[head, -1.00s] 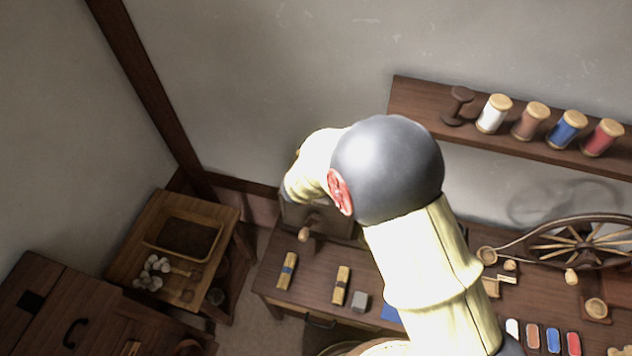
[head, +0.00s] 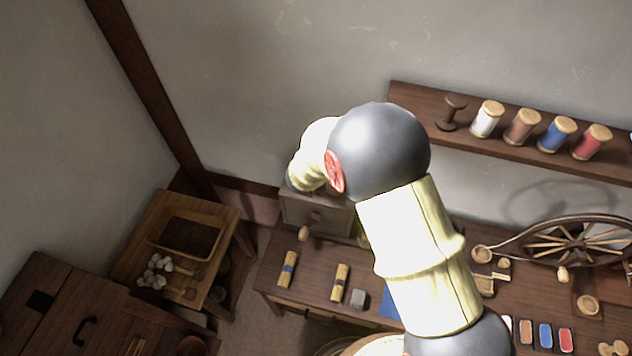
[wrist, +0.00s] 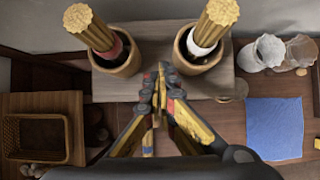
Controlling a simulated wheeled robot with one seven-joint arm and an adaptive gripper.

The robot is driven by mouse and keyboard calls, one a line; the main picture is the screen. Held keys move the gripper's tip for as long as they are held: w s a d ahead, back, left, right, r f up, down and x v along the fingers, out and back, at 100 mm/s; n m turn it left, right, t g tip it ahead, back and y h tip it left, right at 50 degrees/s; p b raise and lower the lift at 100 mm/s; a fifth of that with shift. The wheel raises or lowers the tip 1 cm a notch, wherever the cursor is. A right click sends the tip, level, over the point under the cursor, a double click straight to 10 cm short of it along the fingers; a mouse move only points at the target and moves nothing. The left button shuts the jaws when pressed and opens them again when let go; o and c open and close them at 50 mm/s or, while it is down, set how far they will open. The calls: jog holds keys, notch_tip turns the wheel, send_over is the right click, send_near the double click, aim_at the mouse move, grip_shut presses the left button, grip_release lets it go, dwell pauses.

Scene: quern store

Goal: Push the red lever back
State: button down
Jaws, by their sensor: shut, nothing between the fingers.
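In the wrist view, two ridged straw-coloured handles stand in round wooden cups on a wooden box (wrist: 148,87). The left one, with a red band low on its stem, looks like the red lever (wrist: 92,27). The right lever (wrist: 216,22) has a white band. Both lean outward at the top of the picture. My gripper (wrist: 162,72) is shut and empty, its tips between the two cups. I cannot tell whether it touches either. In the head view, my arm hides my gripper and both levers; only part of the box (head: 318,213) shows.
A blue cloth (wrist: 274,128) and pale jars (wrist: 263,52) lie to the right in the wrist view. A low table with a tray (wrist: 37,136) is at the left. In the head view, a wall shelf (head: 405,99) with spools and a spinning wheel (head: 575,245) are at the right.

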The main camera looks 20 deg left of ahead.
jog(key=shift+w+p, duration=0.55)
jog(key=shift+p, duration=0.95)
jog(key=shift+w+r, duration=0.1)
jog(key=shift+w, duration=0.05)
jog(key=shift+w+a+p, duration=0.1)
jog(key=shift+w+p, duration=0.35)
jog(key=shift+w, duration=0.05)
jog(key=shift+r+p, duration=0.7)
jog(key=shift+r, duration=0.05)
jog(key=shift+r, duration=0.1)
jog(key=w+a+r+p+v, duration=0.1)
jog(key=w+p+v, duration=0.1)
jog(key=v, duration=1.1)
jog(key=shift+d+r+p, duration=0.3)
jog(key=shift+r+p, duration=0.15)
jog(key=shift+p, duration=0.35)
